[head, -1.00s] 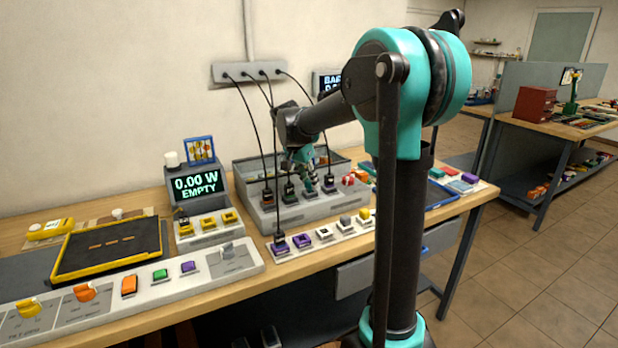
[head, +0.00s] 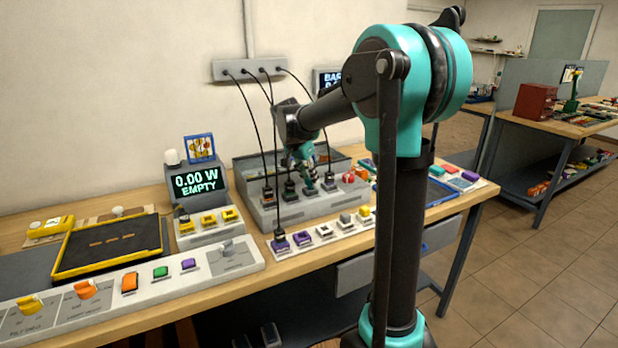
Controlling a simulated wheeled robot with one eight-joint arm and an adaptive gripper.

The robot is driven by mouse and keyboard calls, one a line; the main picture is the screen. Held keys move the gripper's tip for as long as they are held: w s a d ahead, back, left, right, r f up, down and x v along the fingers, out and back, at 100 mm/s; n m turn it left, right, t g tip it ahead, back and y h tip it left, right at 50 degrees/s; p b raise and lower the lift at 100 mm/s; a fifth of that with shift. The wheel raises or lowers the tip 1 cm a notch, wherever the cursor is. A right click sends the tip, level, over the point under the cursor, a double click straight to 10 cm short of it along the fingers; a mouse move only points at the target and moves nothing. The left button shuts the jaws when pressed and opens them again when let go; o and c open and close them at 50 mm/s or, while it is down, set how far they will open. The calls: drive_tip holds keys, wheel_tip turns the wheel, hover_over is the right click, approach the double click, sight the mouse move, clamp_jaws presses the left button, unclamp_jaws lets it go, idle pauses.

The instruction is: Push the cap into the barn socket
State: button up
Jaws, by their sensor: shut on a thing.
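My gripper (head: 308,178) is at the grey socket box (head: 298,212) on the bench, pointing down at its row of dark sockets. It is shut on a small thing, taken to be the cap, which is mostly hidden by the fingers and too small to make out. The fingertips are at the third dark socket from the left. I cannot tell which socket is the barn one, or whether the cap touches it. A dark socket with a cable (head: 267,194) is at the box's left end.
A red knob (head: 348,178) is right of the sockets. A strip with coloured caps (head: 324,232) lies in front. A display (head: 195,181) reads "0.00 W EMPTY".

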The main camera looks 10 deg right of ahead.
drive_tip(key=shift+f, duration=0.6)
drive_tip(key=o, duration=0.6)
drive_tip(key=v, duration=1.1)
idle(0.6)
drive_tip(key=shift+s, duration=0.15)
